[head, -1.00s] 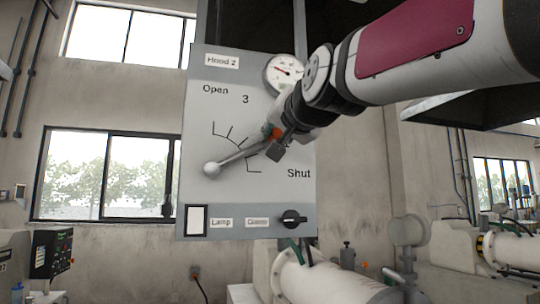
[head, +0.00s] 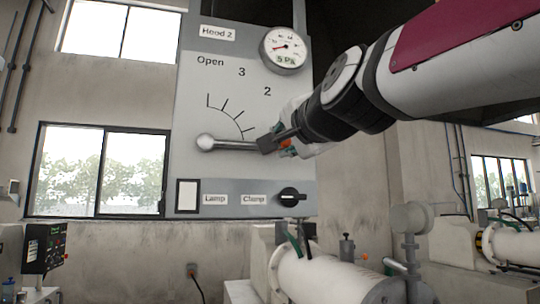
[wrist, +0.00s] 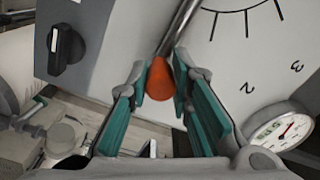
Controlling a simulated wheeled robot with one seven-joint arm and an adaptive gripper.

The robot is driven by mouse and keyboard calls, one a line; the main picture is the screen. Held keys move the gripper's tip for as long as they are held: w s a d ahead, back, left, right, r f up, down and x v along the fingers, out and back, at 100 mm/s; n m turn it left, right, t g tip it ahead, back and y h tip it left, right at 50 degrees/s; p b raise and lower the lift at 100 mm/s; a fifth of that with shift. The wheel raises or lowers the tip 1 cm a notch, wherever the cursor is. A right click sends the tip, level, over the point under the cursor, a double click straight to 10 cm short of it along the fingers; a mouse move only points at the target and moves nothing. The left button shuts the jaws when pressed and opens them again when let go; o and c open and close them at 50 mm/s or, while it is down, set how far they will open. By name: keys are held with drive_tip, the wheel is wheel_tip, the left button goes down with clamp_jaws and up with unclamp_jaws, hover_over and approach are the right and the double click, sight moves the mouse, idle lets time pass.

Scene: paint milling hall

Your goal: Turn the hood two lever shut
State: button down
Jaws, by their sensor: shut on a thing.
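The hood two lever (head: 232,146) is on the grey Hood 2 panel (head: 190,100). Its silver rod runs right from a round silver hub (head: 205,142), lying almost level, a touch down toward its outer end. The rod covers the place of the lowest scale tick. My gripper (head: 272,145) is at the lever's outer end and hides the Shut label. In the wrist view my gripper (wrist: 160,76) has its teal-padded fingers on both sides of the lever's orange grip (wrist: 160,82), shut on it.
A round gauge (head: 285,50) is at the panel's upper right, above my gripper. A black Clamp knob (head: 291,197) and a white Lamp switch (head: 187,195) sit along the panel's lower strip. A white mill barrel (head: 325,275) stands below.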

drive_tip(key=shift+f, duration=0.25)
drive_tip(key=c, duration=1.4)
unclamp_jaws()
drive_tip(key=shift+r, duration=0.1)
drive_tip(key=shift+s+d+r, duration=0.1)
drive_tip(key=shift+s, duration=0.45)
drive_tip(key=v, duration=1.1)
drive_tip(key=shift+w, duration=0.1)
